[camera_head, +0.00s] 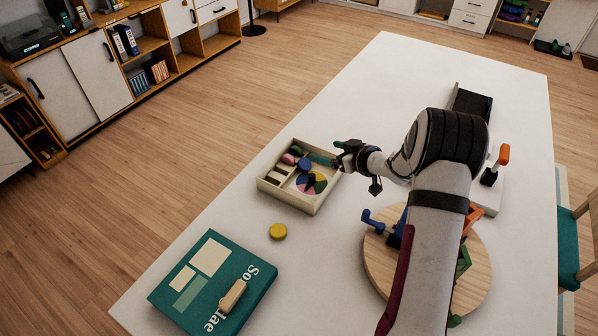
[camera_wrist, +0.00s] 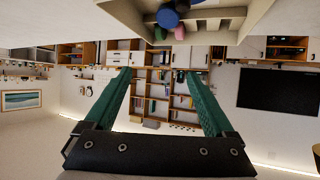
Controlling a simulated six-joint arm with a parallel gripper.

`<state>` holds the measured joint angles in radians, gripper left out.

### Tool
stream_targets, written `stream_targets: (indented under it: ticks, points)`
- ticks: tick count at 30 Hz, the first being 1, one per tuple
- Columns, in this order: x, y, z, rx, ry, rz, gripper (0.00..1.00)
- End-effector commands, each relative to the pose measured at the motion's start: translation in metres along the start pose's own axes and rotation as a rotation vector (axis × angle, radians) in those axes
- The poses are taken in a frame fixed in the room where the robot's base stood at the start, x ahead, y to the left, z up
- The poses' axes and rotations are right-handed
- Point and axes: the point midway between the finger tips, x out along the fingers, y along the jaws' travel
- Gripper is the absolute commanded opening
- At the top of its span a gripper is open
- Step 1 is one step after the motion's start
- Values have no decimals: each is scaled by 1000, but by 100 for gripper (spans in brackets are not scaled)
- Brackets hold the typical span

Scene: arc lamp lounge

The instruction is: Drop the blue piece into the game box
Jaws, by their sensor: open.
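The game box (camera_head: 318,204) is a shallow cream tray with compartments, holding a multicoloured wheel and several coloured pieces; part of its wall shows at the top of the wrist view (camera_wrist: 225,42). The round blue piece (camera_head: 304,164) appears within the box's outline, near the other pieces; it also shows in the wrist view (camera_wrist: 168,18). I cannot tell whether it rests on the box floor or on other pieces. My gripper (camera_head: 331,151) is at the box's far right edge, with its green fingers apart. Nothing sits between the fingers in the wrist view (camera_wrist: 158,72).
A yellow disc (camera_head: 278,231) lies on the white table near the box. A teal box (camera_head: 213,283) with a wooden piece (camera_head: 232,296) on top is front left. A round wooden board (camera_head: 478,270) with coloured items is partly hidden behind my arm.

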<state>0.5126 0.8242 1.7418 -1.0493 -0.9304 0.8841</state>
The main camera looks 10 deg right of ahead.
Motion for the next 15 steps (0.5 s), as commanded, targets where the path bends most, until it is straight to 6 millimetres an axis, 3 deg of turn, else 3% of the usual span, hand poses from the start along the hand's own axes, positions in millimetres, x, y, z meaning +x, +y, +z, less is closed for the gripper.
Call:
stream_targets:
  ticks: [3, 6, 10, 15]
  points:
    - [-35, 16, -3, 0, 1, 5, 89]
    - [-57, 25, -5, 1, 0, 4, 89]
    - [-74, 32, -7, -1, 0, 1, 89]
    - [-80, 34, -7, 1, 0, -1, 89]
